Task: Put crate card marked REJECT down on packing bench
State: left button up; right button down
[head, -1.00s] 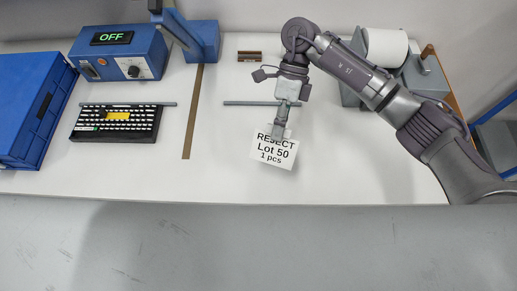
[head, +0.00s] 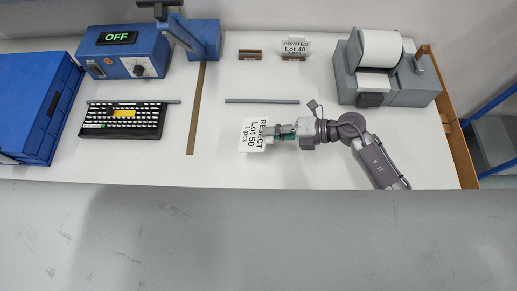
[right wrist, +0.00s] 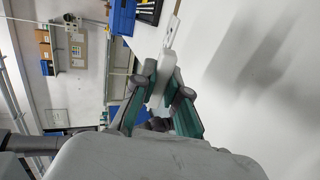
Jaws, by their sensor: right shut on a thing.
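The white crate card marked REJECT, Lot 50, 1 pcs (head: 254,135) is over the front middle of the white packing bench (head: 350,135), its text turned sideways. My right gripper (head: 277,133) reaches it from the right and is shut on its edge. In the right wrist view the card shows edge-on as a thin pale piece (right wrist: 167,68) between the green-padded fingers (right wrist: 160,95). I cannot tell whether the card touches the bench. My left gripper is not in view.
A grey bar (head: 262,101) lies behind the card. A keyboard (head: 123,120), blue OFF box (head: 125,52) and blue crate (head: 30,105) stand left. A printer (head: 385,70) and card marked PRINTED, Lot 40 (head: 295,47) are at the back right.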

aim_at(271, 152)
notch_tip(271, 152, down, 9)
jog(key=b, duration=0.7)
jog(key=shift+f+b, duration=0.2)
jog(key=shift+b, duration=0.15)
jog(key=c, duration=1.4)
grip_release()
jog(key=shift+o, duration=0.2)
jog(key=shift+r, duration=0.1)
jog(key=shift+p+v, duration=0.95)
jog(key=shift+v, duration=3.05)
